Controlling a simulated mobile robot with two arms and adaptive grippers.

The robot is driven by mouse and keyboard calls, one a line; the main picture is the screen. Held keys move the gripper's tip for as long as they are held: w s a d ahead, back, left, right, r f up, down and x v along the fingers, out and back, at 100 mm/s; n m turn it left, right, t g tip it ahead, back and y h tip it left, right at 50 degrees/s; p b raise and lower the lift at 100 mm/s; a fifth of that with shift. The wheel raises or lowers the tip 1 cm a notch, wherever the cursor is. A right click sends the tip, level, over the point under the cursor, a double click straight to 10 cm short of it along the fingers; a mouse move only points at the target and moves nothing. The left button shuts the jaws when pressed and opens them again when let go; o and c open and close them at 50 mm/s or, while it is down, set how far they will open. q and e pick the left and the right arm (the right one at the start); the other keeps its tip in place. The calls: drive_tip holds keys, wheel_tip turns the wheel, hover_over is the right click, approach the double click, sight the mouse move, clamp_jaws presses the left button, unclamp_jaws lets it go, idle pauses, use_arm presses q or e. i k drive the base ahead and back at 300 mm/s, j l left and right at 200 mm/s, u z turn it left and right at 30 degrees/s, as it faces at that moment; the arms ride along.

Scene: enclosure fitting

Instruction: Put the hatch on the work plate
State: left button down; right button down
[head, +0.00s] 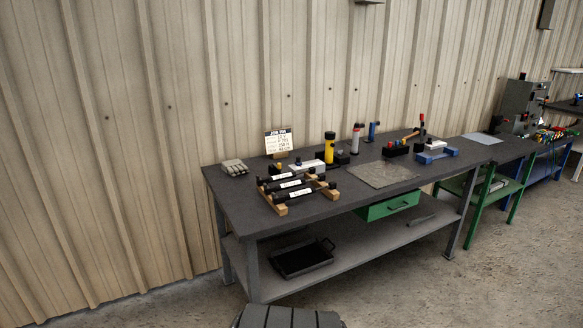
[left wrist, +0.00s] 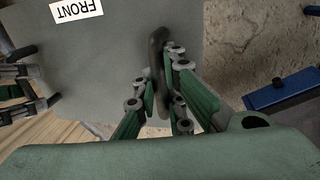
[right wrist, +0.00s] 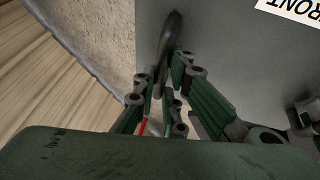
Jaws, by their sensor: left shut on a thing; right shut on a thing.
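The hatch is a grey panel with a white FRONT label; it shows in the left wrist view (left wrist: 110,50) and the right wrist view (right wrist: 220,50). My left gripper (left wrist: 165,88) is shut on a black handle (left wrist: 157,48) at one side of the hatch. My right gripper (right wrist: 165,88) is shut on another black handle (right wrist: 170,38) at the opposite side. The hatch and both grippers are outside the head view. A flat grey plate (head: 383,174), which looks like the work plate, lies bare on the dark workbench in the head view.
The workbench (head: 340,200) carries a rack of black cylinders (head: 293,188), a job sign (head: 279,141), a yellow bottle (head: 329,148) and a blue fixture (head: 436,150). A green drawer (head: 389,205) hangs below. A black tray (head: 302,259) sits on the lower shelf.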

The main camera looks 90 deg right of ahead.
sight(381, 172)
drive_tip(key=z, duration=1.25)
drive_tip(key=l+z, duration=0.7)
drive_tip(key=i+l, duration=0.1)
drive_tip(key=l, duration=0.4)
drive_tip(key=i+l, duration=0.15)
drive_tip(key=l, duration=0.3)
drive_tip(key=i+l, duration=0.1)
drive_tip(key=l, duration=0.4)
drive_tip(key=i+l, duration=0.1)
drive_tip(key=l, duration=0.4)
drive_tip(key=i+l, duration=0.1)
drive_tip(key=l, duration=0.35)
drive_tip(key=i+l, duration=0.15)
drive_tip(key=l, duration=0.35)
drive_tip(key=i+l, duration=0.1)
drive_tip(key=l, duration=0.35)
